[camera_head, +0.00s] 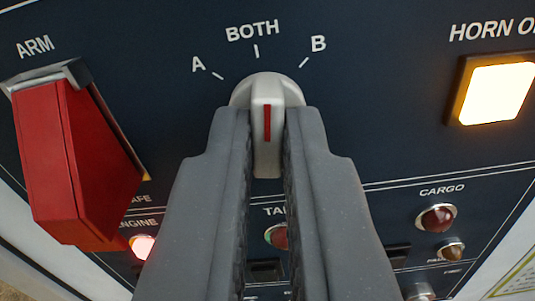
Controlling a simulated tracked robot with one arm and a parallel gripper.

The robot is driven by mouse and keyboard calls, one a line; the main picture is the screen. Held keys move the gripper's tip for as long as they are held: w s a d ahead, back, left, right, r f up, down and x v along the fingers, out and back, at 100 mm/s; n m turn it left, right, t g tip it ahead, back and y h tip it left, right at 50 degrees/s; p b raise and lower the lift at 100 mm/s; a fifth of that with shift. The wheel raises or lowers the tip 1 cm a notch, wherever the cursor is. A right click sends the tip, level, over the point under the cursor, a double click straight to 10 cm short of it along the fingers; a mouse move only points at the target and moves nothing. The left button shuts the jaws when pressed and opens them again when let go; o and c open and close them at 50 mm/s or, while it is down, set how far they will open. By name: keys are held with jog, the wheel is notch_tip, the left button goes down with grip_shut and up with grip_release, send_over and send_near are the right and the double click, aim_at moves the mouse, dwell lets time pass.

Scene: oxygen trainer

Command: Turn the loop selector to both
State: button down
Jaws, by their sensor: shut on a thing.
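The loop selector (268,88) is a pale grey rotary knob with a raised grip and a red line on it. It sits on the dark panel below the marks A, BOTH and B. The red line stands nearly upright in the picture, and the upper end of the grip points about at the BOTH tick. My gripper (268,125) is shut on the knob's grip, one dark finger on each side. The fingers hide parts of the knob's lower rim.
A red guard (75,160) marked ARM juts out at the left, close to my left finger. A lit square button (494,90) is at the upper right. Below are a lit ENGINE lamp (143,246) and a dark CARGO lamp (436,218). The panel above the knob is free.

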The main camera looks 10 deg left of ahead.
jog(key=shift+f+n+b, duration=0.25)
jog(key=shift+n+b, duration=0.2)
jog(key=shift+n, duration=0.55)
jog(key=c, duration=1.5)
grip_release()
jog(key=shift+r, duration=0.1)
jog(key=shift+s+d+b, duration=0.15)
jog(key=shift+s+b, duration=0.35)
jog(key=shift+s, duration=3)
jog(key=shift+s+d+b, duration=0.1)
jog(key=shift+s+b, duration=0.35)
jog(key=shift+s, duration=3)
